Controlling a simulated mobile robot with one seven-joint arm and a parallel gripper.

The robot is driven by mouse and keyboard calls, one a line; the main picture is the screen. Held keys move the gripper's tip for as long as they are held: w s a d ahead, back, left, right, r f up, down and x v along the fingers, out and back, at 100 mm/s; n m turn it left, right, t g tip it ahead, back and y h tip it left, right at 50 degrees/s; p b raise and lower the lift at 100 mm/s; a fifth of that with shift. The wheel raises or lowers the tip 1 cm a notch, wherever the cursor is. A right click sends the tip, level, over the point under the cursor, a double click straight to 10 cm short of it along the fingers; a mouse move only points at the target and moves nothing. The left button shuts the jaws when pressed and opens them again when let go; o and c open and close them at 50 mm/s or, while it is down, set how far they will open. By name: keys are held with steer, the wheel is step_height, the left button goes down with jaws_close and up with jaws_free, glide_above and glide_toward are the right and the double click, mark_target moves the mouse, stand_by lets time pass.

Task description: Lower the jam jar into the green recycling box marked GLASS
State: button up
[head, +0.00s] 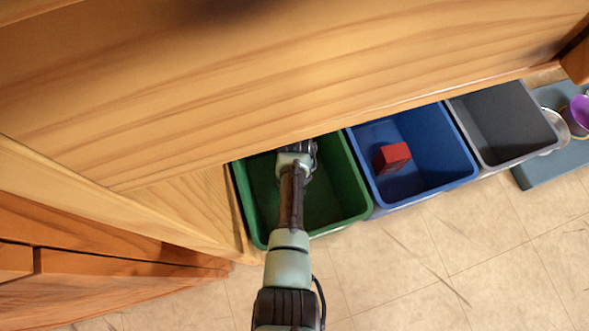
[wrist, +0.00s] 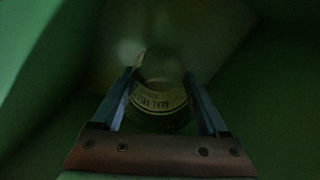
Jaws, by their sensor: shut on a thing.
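The green box (head: 346,187) stands on the floor at the left end of a row of boxes. My arm reaches down into it, and my gripper's fingertips are hidden in the head view. In the wrist view my gripper (wrist: 165,88) is shut on the jam jar (wrist: 160,98), a dim glass jar with a pale printed label, one finger on each side. The green walls of the box surround the jar in that view. It is too dark to tell whether the jar touches the bottom. No GLASS marking shows.
A blue box (head: 440,150) with a red block (head: 392,157) in it stands right of the green one, then a grey box (head: 505,125). A wooden top (head: 250,90) overhangs their back edge. A blue-grey mat (head: 555,165) holds bowls at far right. Tiled floor in front is clear.

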steer(key=shift+f+b, duration=0.35)
stand_by(0.3)
steer(key=o, duration=1.4)
step_height(320, 180, up, 13)
steer(key=p, duration=1)
